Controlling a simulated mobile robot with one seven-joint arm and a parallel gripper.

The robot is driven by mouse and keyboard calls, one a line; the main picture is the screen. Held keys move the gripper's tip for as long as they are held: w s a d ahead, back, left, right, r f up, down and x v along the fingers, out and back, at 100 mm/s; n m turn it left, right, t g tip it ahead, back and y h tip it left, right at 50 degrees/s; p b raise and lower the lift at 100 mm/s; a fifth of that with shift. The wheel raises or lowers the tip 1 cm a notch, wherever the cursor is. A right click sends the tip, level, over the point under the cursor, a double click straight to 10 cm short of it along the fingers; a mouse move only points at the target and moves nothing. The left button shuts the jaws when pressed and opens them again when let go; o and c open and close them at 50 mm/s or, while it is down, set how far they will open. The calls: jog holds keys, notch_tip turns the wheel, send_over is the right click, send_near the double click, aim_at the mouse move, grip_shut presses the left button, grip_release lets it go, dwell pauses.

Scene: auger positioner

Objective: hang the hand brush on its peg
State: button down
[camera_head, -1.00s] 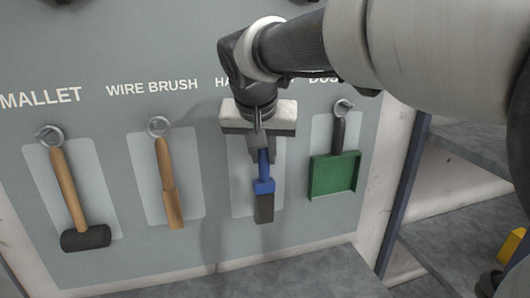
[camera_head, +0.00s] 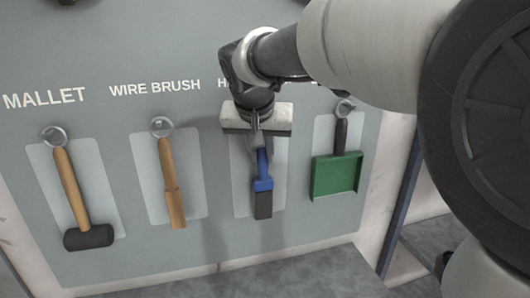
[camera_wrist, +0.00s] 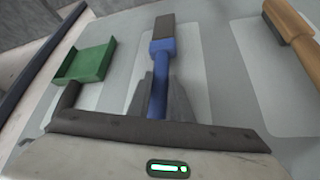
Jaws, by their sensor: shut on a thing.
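The hand brush (camera_head: 263,184) has a blue handle and a dark bristle block and hangs with its bristles downward. My gripper (camera_head: 258,150) is shut on the upper part of its handle, in front of the light grey panel under the partly covered third label. In the wrist view the blue brush (camera_wrist: 162,60) shows between my two fingers (camera_wrist: 160,100). Its peg is hidden behind my gripper and wrist. I cannot tell whether the brush's top end is on the peg or touches the board.
A mallet (camera_head: 70,190) and a wire brush (camera_head: 170,180) hang on ringed pegs to the left. A green dustpan (camera_head: 337,176) hangs close on the right. A grey surface (camera_head: 290,280) lies below the board (camera_head: 115,160).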

jog(key=c, duration=1.5)
grip_release()
jog(key=d+v, duration=0.1)
jog(key=v, duration=1.6)
jog(key=shift+n+g+y, duration=0.4)
jog(key=shift+n+g, duration=0.1)
jog(key=shift+n, duration=0.2)
jog(key=s+d+f, duration=0.5)
jog(key=f, duration=0.1)
jog(key=s+d+f+p, duration=0.1)
jog(key=s+d+f, duration=0.4)
jog(key=s+f, duration=0.1)
jog(key=s+d+f+p, duration=0.1)
jog(key=s+d+f, duration=0.4)
jog(key=f, duration=0.3)
jog(key=shift+s+d, duration=0.1)
jog(key=shift+s, duration=0.1)
